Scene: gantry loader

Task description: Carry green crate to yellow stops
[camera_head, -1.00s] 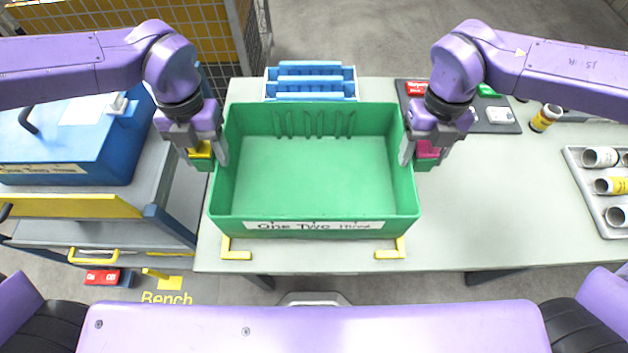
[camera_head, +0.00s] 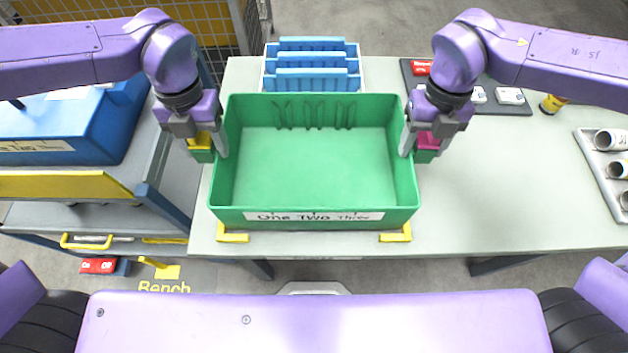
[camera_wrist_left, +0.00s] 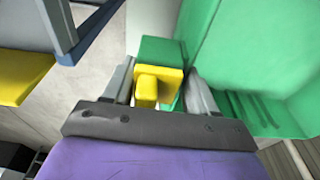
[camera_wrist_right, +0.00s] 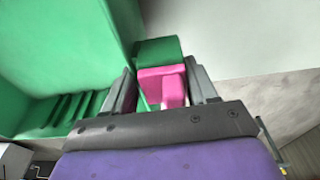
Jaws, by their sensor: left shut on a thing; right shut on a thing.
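The green crate (camera_head: 312,213) is empty, with a "One Two Three" label on its near wall. It is level above the near part of the pale bench; I cannot tell if it touches the bench. Two yellow stops (camera_head: 233,237) and (camera_head: 395,235) lie at the bench's near edge, right below the crate's near wall and partly covered by it. My left gripper (camera_head: 209,146) is shut on the crate's yellow handle (camera_wrist_left: 158,85), also seen in the left wrist view. My right gripper (camera_head: 419,144) is shut on its pink handle (camera_wrist_right: 162,87) in the right wrist view.
A blue rack (camera_head: 311,79) stands behind the crate. A dark mat (camera_head: 490,108) with small items and a tray of cylinders (camera_head: 603,168) are at right. A cart with a blue box (camera_head: 75,135) stands close to the bench's left.

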